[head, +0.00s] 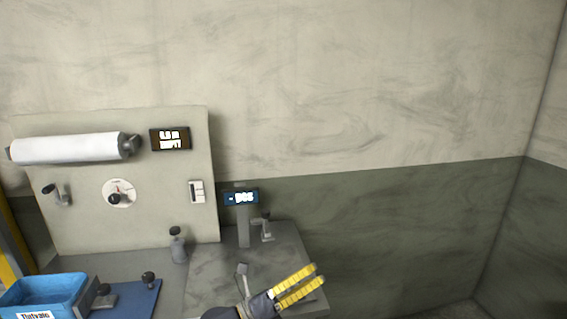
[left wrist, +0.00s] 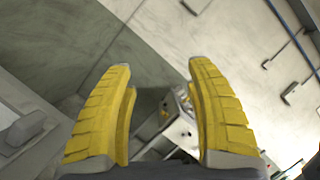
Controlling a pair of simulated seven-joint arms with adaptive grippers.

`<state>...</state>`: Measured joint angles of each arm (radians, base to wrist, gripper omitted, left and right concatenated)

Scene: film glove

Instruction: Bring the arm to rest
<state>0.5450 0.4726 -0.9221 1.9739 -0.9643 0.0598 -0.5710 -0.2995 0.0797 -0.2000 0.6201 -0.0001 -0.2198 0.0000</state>
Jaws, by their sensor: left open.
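My left gripper (head: 317,276) reaches in low in the head view, its two yellow ribbed fingers apart and pointing right. It is in front of the grey bench top (head: 215,280), near its right side. In the left wrist view the two fingers (left wrist: 160,66) stand wide apart with nothing held between them. I cannot tell its exact height above the bench. My right gripper is not in view.
A grey panel (head: 85,215) carries a white film roll (head: 65,149), a dial (head: 119,193) and a dark display (head: 170,139). A blue display (head: 241,197) stands on a post behind the gripper. A blue bin (head: 45,294) is at lower left. Bare wall lies right.

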